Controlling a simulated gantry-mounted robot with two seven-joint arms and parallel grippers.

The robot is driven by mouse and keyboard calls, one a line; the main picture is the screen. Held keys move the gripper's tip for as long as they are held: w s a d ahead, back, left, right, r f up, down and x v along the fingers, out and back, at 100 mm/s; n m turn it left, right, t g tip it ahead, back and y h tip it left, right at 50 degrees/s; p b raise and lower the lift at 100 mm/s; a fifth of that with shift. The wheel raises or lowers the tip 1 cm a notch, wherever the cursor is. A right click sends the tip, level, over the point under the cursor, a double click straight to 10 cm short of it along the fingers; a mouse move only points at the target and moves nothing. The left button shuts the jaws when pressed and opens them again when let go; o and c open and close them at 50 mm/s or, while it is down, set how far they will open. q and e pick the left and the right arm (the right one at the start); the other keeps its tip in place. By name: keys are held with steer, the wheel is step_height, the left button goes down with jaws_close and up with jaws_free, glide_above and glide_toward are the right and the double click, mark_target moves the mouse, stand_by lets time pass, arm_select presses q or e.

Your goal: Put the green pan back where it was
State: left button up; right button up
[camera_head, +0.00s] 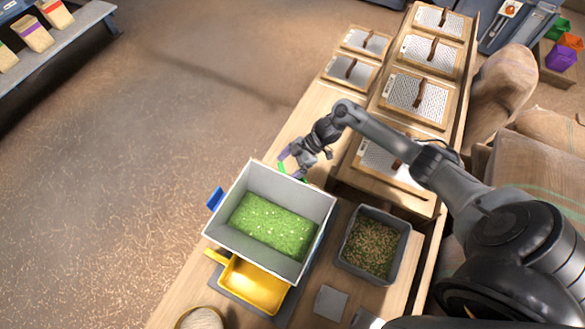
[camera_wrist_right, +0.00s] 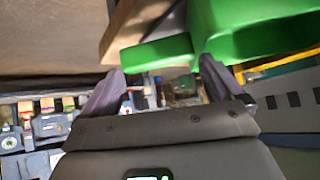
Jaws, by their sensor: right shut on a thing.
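The green pan shows large in the right wrist view (camera_wrist_right: 250,28), with its flat handle reaching left between my fingers. In the head view only small green bits of the green pan (camera_head: 282,168) show at my fingertips, just beyond the far rim of the grey bin; the rest is hidden. My right gripper (camera_head: 290,163) is shut on the pan's handle; its purple fingers also show in the wrist view (camera_wrist_right: 160,85). The grey bin (camera_head: 287,181) holds green grains. A yellow pan (camera_head: 255,288) sits at its near side. My left gripper is not in view.
A smaller grey bin (camera_head: 405,228) with brown-green contents stands to the right. Several wood-framed screens (camera_head: 415,92) line the back of the wooden table (camera_head: 300,120). Sacks (camera_head: 505,85) stand at the right. Open floor (camera_head: 130,150) lies to the left.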

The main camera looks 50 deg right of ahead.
steer(key=shift+w, duration=0.5)
steer(key=o, duration=1.4)
steer(key=shift+s, duration=0.2)
steer(key=shift+o, duration=0.2)
steer(key=v, duration=1.2)
